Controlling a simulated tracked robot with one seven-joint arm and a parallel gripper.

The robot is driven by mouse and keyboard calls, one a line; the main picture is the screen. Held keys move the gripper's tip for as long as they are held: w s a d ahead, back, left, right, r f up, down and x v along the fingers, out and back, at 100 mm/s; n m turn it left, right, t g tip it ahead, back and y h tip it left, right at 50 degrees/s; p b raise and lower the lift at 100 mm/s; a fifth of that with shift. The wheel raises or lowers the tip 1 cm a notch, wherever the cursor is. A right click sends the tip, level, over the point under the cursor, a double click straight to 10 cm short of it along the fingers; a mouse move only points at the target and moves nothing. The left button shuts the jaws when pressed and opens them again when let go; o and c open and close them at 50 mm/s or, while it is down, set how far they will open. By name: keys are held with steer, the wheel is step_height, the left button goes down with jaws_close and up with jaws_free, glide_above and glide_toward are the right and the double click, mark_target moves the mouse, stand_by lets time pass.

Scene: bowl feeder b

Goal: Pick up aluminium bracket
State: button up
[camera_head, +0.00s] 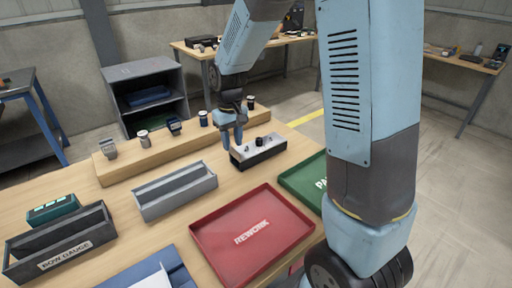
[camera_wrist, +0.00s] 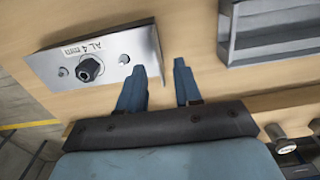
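A silver metal piece marked "AL 4 mm" (camera_wrist: 110,50), which looks like the aluminium bracket, lies on the wooden table. It has a flat face with holes and a black knob. In the head view the bracket (camera_head: 270,148) shows a dark front side, to the right of my gripper (camera_head: 231,144).
A wooden riser (camera_head: 165,149) with several small knobs stands behind. A grey open tray (camera_head: 175,199) lies left of my gripper. A red REWORK tray (camera_head: 222,256) and a green tray (camera_head: 300,184) lie in front. A dark BOW GAUGE box (camera_head: 62,250) is at left.

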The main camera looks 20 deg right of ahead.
steer(key=shift+f, duration=1.05)
steer(key=shift+c, duration=0.5)
jaws_close()
